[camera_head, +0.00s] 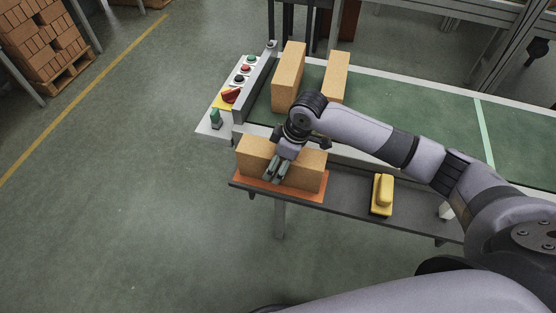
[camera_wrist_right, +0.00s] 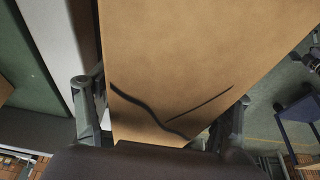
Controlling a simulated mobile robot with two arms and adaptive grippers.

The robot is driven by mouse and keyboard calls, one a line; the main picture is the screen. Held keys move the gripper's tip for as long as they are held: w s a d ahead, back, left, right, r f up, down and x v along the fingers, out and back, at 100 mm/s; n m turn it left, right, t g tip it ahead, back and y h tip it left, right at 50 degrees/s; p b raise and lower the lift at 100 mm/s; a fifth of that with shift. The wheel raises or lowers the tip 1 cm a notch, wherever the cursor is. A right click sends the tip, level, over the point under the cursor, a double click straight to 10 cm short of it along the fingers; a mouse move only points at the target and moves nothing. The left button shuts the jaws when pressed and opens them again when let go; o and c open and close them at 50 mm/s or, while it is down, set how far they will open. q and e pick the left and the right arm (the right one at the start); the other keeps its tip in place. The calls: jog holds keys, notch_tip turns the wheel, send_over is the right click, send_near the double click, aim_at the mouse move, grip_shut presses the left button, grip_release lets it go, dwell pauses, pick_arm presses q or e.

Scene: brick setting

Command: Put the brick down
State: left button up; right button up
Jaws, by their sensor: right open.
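A tan brick (camera_head: 309,172) lies lengthwise on an orange mat (camera_head: 236,181) on the grey shelf in front of the conveyor. My right gripper (camera_head: 275,171) is at this brick, its fingers reaching down around its middle. In the right wrist view the brick (camera_wrist_right: 195,50) fills the middle, with dark crack-like lines on its face. The right gripper's fingers (camera_wrist_right: 163,108) stand on either side of it and are open. The brick's underside is hidden. My left gripper is not in view.
Two bricks stand on the green conveyor (camera_head: 420,105), one at left (camera_head: 288,78) and one at right (camera_head: 336,80). A yellow-handled block (camera_head: 383,192) lies on the shelf (camera_head: 345,190) to the right. A button panel (camera_head: 238,80) stands at the conveyor's left end.

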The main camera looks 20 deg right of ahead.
jog(key=v, duration=1.2)
jog(key=shift+r+b, duration=0.15)
jog(key=shift+b, duration=0.15)
